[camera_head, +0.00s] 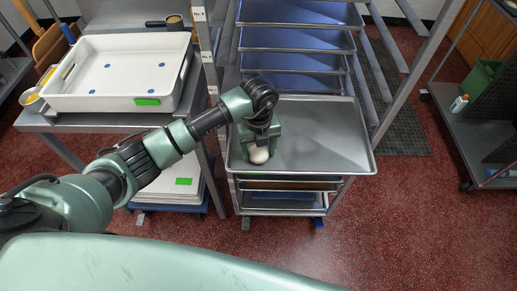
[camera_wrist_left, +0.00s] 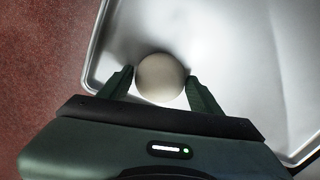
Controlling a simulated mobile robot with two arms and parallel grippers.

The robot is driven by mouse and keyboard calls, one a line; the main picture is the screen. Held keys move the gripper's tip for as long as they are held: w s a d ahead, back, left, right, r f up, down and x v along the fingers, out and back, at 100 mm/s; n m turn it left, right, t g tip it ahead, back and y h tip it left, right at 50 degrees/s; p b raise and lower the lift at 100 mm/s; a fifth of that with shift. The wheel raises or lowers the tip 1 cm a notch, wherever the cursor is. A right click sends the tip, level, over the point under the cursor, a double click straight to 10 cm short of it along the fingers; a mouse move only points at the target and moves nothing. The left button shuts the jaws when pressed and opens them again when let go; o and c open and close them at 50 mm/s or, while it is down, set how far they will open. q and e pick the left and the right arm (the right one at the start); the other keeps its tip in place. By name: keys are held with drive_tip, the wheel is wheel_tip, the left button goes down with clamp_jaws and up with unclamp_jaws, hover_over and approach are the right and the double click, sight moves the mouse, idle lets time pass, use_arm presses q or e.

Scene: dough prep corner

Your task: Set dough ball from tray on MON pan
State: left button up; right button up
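My left gripper (camera_head: 261,136) points down over the front left part of a bare grey metal pan (camera_head: 325,135) on the rack. A pale round dough ball (camera_head: 258,156) sits between its fingers. In the left wrist view the dough ball (camera_wrist_left: 160,78) fills the space between the two fingertips, with a finger close against each side. Whether the ball touches the pan is hard to tell. The white tray (camera_head: 68,101) at the left has blue dots on its floor and a green label; no dough shows in it. I can read no MON label. My right gripper is not in view.
Several blue-lined shelves (camera_head: 295,42) rise behind the pan inside the rack. A rack post stands between tray and pan. A pan-like dark-handled item (camera_head: 173,22) lies behind the tray. A cart with a green bin (camera_head: 482,78) stands at the right. Red floor is open between.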

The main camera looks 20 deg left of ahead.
sight(259, 151)
use_arm(q)
drive_tip(key=shift+o, duration=0.6)
drive_tip(key=shift+r, duration=0.7)
wheel_tip(259, 151, up, 11)
drive_tip(key=b, duration=0.2)
